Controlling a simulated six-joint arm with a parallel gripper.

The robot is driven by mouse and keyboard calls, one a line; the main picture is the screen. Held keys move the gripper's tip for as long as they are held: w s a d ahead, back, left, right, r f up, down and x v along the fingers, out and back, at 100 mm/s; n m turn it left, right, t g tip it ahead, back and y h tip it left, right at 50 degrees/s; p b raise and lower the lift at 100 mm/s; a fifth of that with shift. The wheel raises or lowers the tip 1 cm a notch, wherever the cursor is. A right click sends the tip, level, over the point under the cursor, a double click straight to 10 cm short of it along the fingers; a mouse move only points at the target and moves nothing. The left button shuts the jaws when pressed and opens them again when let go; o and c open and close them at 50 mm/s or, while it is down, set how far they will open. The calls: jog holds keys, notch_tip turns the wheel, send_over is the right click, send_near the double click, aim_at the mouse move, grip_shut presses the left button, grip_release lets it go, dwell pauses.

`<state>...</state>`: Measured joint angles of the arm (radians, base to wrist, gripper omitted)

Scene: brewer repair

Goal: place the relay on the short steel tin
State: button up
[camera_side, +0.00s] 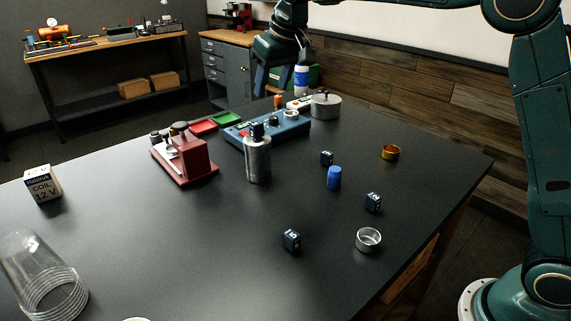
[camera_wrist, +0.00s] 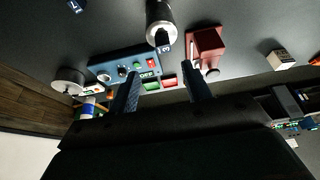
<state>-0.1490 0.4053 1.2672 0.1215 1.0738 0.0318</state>
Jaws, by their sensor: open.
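Small dark blue blocks with white marks look like relays. One relay (camera_side: 291,240) lies at the front, another (camera_side: 373,201) nearer the right, and a third (camera_side: 326,157) farther back. A similar dark block (camera_side: 257,131) stands on top of a tall steel tin (camera_side: 257,162); it also shows in the wrist view (camera_wrist: 163,43). The short steel tin (camera_side: 368,240) sits open-topped and empty near the right table edge. My gripper (camera_side: 268,88) is open and empty, high over the table's far side. In the wrist view its fingers (camera_wrist: 161,78) are spread apart.
A blue switch panel (camera_side: 275,128), a red device (camera_side: 181,160) and a lidded pot (camera_side: 325,105) stand toward the back. A blue cylinder (camera_side: 334,178) and a brass ring (camera_side: 390,152) are at right. The front middle is clear.

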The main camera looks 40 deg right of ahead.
jog(key=s+d+r, duration=0.3)
jog(key=s, duration=0.7)
jog(key=s+d+f, duration=0.1)
jog(key=s+f, duration=0.1)
jog(key=s, duration=0.7)
jog(key=s+d+f, duration=0.1)
jog(key=s+f, duration=0.2)
jog(key=s, duration=0.6)
jog(key=s+d+f+t, duration=0.1)
jog(key=s+f, duration=0.2)
jog(key=s, duration=0.7)
jog(key=shift+d+f, duration=0.2)
jog(key=shift+d, duration=0.05)
